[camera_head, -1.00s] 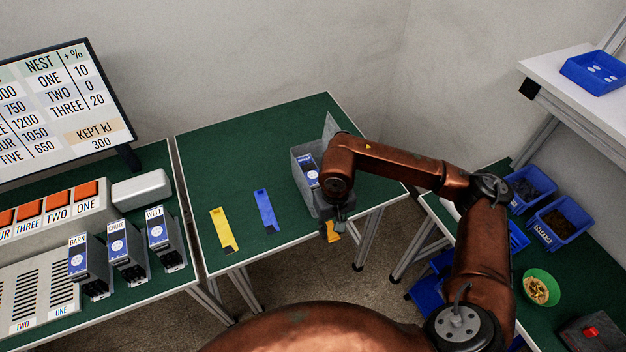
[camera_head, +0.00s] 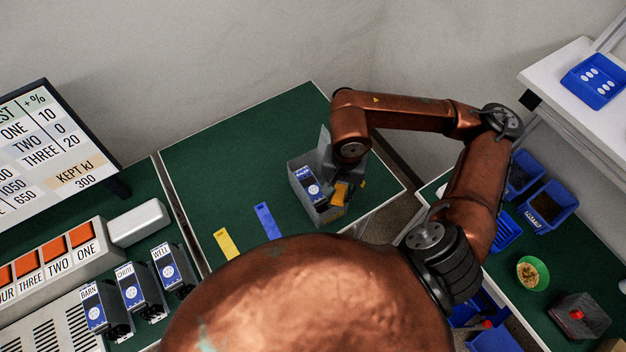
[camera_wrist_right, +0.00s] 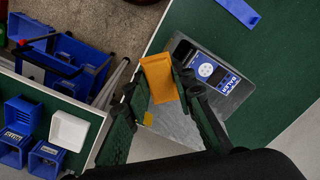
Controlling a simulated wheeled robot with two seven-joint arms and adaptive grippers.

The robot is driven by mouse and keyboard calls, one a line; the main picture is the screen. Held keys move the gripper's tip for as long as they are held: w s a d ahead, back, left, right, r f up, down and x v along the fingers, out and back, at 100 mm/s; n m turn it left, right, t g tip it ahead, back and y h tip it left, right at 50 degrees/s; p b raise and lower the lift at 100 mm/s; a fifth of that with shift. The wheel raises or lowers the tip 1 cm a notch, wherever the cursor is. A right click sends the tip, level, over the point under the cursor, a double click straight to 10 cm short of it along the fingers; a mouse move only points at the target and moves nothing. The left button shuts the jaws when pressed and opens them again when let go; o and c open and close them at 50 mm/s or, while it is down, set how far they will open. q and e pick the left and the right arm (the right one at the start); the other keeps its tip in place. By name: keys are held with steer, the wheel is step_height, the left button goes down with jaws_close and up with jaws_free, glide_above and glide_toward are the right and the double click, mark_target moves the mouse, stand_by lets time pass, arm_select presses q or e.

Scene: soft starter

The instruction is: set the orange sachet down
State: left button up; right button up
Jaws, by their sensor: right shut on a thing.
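My right gripper (camera_wrist_right: 158,88) is shut on the orange sachet (camera_wrist_right: 160,77). The sachet also shows in the head view (camera_head: 340,194), in front of the right side of a grey box (camera_head: 298,168). In the wrist view the sachet overlaps the edge of that box (camera_wrist_right: 172,122); how high it hangs above it I cannot tell. A device with a blue label (camera_head: 307,183) sits in the left part of the box. The arm hides part of the box and most of the right gripper in the head view. My left gripper is not in view.
A blue strip (camera_head: 267,221) and a yellow strip (camera_head: 226,243) lie on the green table (camera_head: 240,150), left of the box. Three labelled units stand on the left bench, including WELL (camera_head: 172,266). Blue bins (camera_head: 547,205) and a green bowl (camera_head: 532,273) are at right.

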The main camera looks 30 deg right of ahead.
steer(key=w+f+p, duration=0.1)
steer(key=w+f, duration=0.2)
steer(key=w, duration=0.1)
steer(key=w+f+p, duration=0.2)
steer(key=w+f, duration=0.1)
steer(key=w, duration=0.1)
steer(key=w+d+f+p, duration=0.1)
steer(key=w+f, duration=0.2)
steer(key=w, duration=0.2)
steer(key=shift+f+p, duration=0.15)
steer(key=shift+p, duration=0.2)
step_height(320, 180, down, 3)
steer(key=shift+w+r+p, duration=0.1)
steer(key=shift+p, duration=0.85)
steer(key=shift+f, duration=0.4)
steer(key=shift+f+b, duration=0.6)
steer(key=shift+b, duration=0.3)
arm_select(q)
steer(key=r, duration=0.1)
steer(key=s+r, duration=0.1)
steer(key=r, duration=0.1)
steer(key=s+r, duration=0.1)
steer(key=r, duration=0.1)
arm_select(e)
steer(key=o, duration=0.9)
steer(key=shift+o, duration=0.2)
